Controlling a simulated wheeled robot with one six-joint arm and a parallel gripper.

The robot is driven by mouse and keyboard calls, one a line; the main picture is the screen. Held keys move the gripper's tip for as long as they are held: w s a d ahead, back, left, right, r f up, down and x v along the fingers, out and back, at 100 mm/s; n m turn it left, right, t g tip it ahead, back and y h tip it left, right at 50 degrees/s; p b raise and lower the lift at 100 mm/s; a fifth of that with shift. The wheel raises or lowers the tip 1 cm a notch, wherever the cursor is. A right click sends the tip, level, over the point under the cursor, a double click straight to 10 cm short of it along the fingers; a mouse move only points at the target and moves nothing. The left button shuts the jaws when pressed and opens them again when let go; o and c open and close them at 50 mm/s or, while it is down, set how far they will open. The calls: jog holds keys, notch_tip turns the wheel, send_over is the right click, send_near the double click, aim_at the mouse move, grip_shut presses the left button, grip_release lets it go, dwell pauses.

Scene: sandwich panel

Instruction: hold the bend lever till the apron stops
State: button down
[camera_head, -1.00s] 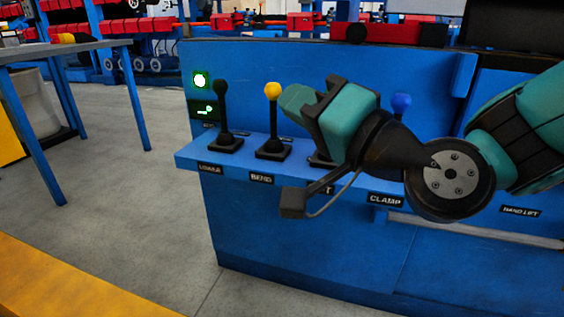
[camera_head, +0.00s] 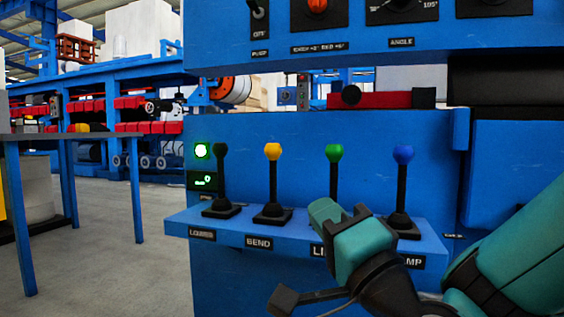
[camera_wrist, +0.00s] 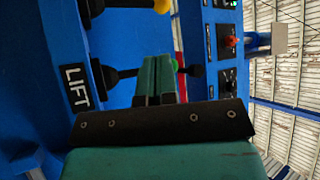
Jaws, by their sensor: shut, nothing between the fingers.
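The bend lever (camera_head: 272,180) stands upright on the blue shelf, with a yellow knob above the BEND label. Its yellow knob shows at the top edge of the wrist view (camera_wrist: 162,5). My gripper (camera_head: 322,208) is shut and empty. In the head view it is right of the bend lever and below its knob, in front of the base of the green-knobbed lift lever (camera_head: 334,170). In the wrist view the closed fingers (camera_wrist: 158,78) overlap the green knob, and no grip on it shows. I cannot make out the apron.
A black-knobbed lever (camera_head: 221,180) stands left of the bend lever, and the blue-knobbed clamp lever (camera_head: 402,180) stands at the right. A control panel (camera_head: 375,25) overhangs above. A table (camera_head: 60,136) stands at left.

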aim_at(276, 155)
jog(key=p+x, duration=1.2)
jog(key=shift+w+a+r, duration=0.1)
jog(key=shift+w+r, duration=0.05)
jog(key=shift+r, duration=0.15)
jog(key=shift+w+a+r+p, duration=0.1)
jog(key=shift+w+a+p, duration=0.15)
jog(key=shift+w+p, duration=0.25)
